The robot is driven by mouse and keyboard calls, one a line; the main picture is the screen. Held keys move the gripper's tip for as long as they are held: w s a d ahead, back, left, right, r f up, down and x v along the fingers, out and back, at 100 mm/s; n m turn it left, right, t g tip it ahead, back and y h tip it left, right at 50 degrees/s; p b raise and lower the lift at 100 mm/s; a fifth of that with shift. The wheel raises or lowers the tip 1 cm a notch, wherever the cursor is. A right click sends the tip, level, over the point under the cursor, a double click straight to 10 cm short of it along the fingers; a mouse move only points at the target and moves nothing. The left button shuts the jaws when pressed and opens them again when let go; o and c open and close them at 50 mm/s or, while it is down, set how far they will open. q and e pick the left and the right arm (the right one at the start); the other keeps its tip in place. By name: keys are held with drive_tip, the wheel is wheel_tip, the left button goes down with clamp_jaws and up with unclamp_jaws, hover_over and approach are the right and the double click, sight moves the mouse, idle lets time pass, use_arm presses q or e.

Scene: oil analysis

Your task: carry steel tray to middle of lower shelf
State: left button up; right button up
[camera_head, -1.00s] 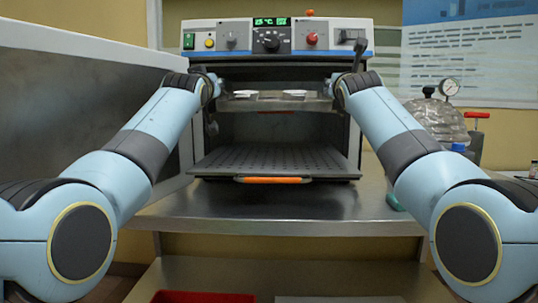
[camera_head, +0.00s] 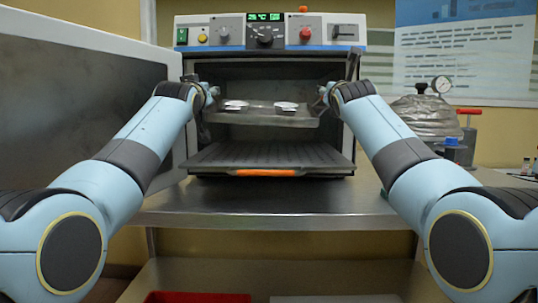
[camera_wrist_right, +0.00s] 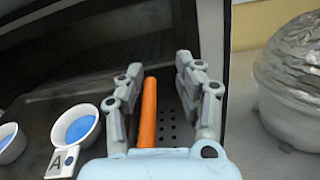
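The steel tray (camera_head: 262,117) is in front of the oven's upper opening, above the lower shelf (camera_head: 265,154), with two white cups (camera_head: 236,105) on it. My left gripper (camera_head: 208,98) is at its left end, too small to read. My right gripper (camera_head: 326,98) is at its right end. In the right wrist view, the right gripper's fingers (camera_wrist_right: 160,88) are apart on both sides of an orange bar (camera_wrist_right: 148,110), apparently the tray's handle. The bar lies near the left finger, with a gap to the right finger. Cups with blue contents (camera_wrist_right: 76,127) show beside it.
The oven (camera_head: 270,33) stands on a steel table (camera_head: 270,208), its door (camera_head: 85,100) open at the left. The lower shelf has an orange front handle (camera_head: 266,172) and looks empty. A foil-covered vessel (camera_head: 420,117) with a gauge stands at the right.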

use_arm(q)
drive_tip(key=shift+d+r, duration=0.1)
use_arm(e)
drive_tip(key=shift+a, duration=0.2)
use_arm(q)
drive_tip(key=shift+s, duration=0.1)
drive_tip(key=s+f, duration=0.1)
drive_tip(key=s, duration=1)
drive_tip(key=shift+s+a+f, duration=0.2)
drive_tip(key=shift+s, duration=0.15)
use_arm(e)
drive_tip(key=s+f, duration=0.1)
drive_tip(key=s, duration=1.1)
drive_tip(key=shift+a+f, duration=0.15)
drive_tip(key=shift+a, duration=0.05)
use_arm(q)
drive_tip(key=shift+f, duration=0.1)
use_arm(e)
drive_tip(key=shift+f, duration=0.1)
